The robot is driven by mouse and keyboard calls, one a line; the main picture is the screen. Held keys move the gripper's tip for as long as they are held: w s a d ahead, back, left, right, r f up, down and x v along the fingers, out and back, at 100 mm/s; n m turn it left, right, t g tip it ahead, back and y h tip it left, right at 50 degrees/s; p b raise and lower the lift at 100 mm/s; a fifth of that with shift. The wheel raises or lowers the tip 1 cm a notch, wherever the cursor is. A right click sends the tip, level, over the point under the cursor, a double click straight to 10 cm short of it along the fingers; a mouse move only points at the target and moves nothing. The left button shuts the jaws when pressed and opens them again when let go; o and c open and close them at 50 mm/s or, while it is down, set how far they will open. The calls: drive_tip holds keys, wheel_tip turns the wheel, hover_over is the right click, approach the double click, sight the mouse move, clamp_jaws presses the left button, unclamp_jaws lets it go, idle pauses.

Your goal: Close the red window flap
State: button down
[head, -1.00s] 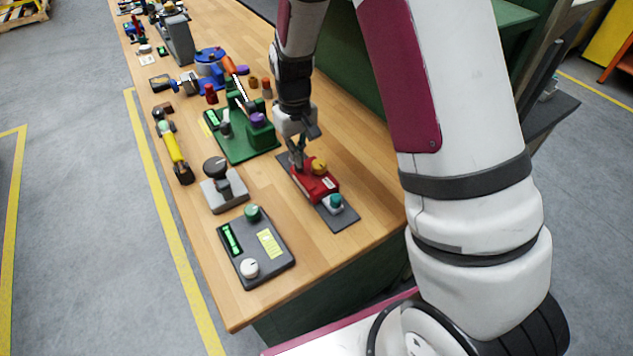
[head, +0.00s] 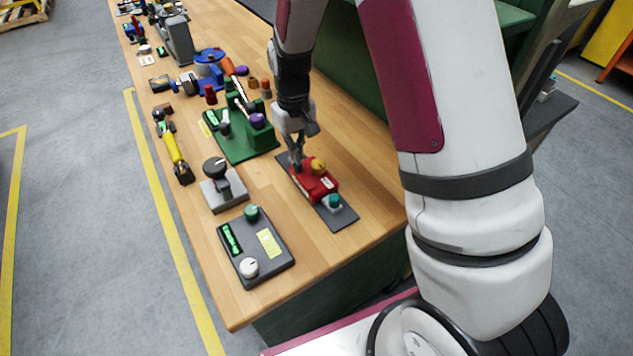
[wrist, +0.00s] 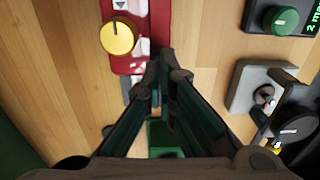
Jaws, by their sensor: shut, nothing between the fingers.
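The red device (head: 316,183) sits on a dark grey base plate (head: 343,217) on the workbench, with a yellow knob (head: 318,166) on top. In the wrist view the red body (wrist: 130,62) and yellow knob (wrist: 117,37) show at the upper left. My gripper (head: 297,166) points down at the far end of the red device. In the wrist view its fingertips (wrist: 165,62) are together over the red body's edge. I cannot tell whether they touch it. Which part is the flap is not clear, and the fingers hide part of that end.
A green device (head: 240,140) stands beyond my gripper. A grey block with a black knob (head: 222,185) and a dark control box (head: 256,248) stand to the left. A teal knob (head: 335,201) sits on the plate's near end. Bare wood lies in front.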

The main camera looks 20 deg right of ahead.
drive_tip(key=shift+r+p, duration=0.65)
drive_tip(key=shift+r, duration=1.95)
drive_tip(key=s+d+r+m+t, duration=0.1)
drive_tip(key=s+r, duration=0.4)
drive_tip(key=r, duration=0.4)
drive_tip(key=s+r+t, duration=0.2)
drive_tip(key=s+r, duration=0.3)
drive_tip(key=r, duration=0.3)
drive_tip(key=s+r+t, duration=0.1)
drive_tip(key=s+r, duration=0.1)
drive_tip(key=s, duration=0.3)
drive_tip(key=s+d+r, duration=0.1)
drive_tip(key=s+r, duration=0.1)
drive_tip(key=s, duration=0.4)
drive_tip(key=s+r+m+t, duration=0.1)
drive_tip(key=s+r, duration=0.1)
drive_tip(key=s, duration=0.4)
drive_tip(key=shift+d+r+t, duration=0.25)
drive_tip(key=shift+d+t, duration=0.05)
drive_tip(key=shift+w, duration=0.1)
